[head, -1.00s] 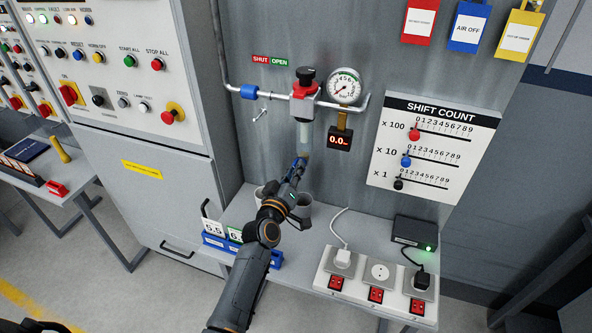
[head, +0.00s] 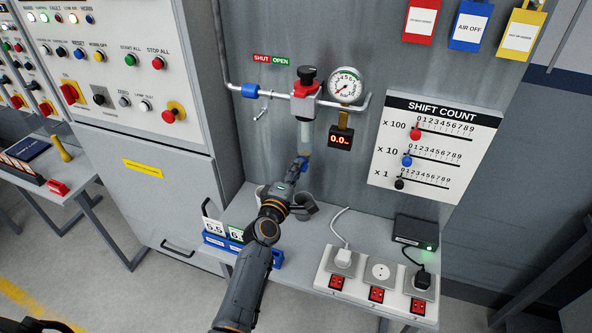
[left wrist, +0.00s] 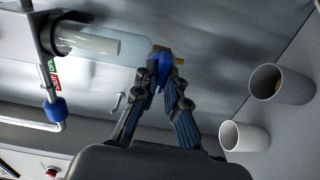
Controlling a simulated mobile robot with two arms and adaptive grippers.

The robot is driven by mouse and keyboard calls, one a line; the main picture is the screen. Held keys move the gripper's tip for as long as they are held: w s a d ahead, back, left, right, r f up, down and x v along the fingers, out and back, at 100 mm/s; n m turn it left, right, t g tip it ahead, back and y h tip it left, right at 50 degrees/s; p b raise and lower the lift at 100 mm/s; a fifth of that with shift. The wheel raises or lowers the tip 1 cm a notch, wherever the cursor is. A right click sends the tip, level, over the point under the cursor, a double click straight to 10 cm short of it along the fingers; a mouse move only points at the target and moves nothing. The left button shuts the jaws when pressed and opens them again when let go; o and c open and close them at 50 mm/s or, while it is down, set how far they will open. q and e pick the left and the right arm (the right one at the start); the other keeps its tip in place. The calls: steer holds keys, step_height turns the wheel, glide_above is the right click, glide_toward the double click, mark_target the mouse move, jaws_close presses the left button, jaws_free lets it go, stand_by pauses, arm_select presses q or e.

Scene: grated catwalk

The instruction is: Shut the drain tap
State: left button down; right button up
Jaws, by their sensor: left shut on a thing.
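The drain tap (left wrist: 158,72) shows in the left wrist view as a small blue handle by a brass stub, at the lower end of the clear filter bowl (left wrist: 105,45). In the head view the bowl (head: 304,132) hangs under the red and white regulator, and the tap at its foot is mostly hidden by my gripper. My left gripper (left wrist: 162,80) is shut on the blue handle with its fingertips. It also shows in the head view (head: 302,162), just below the bowl. My right gripper is not in view.
A gauge (head: 345,86) and a display reading 0.0 (head: 340,140) are right of the bowl. Two cups (left wrist: 245,136) stand on the shelf close to my gripper.

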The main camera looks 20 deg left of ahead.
arm_select(q)
steer(key=shift+n, duration=0.5)
steer(key=c, duration=1.4)
jaws_free()
steer(key=s, duration=1.2)
steer(key=shift+a, duration=0.25)
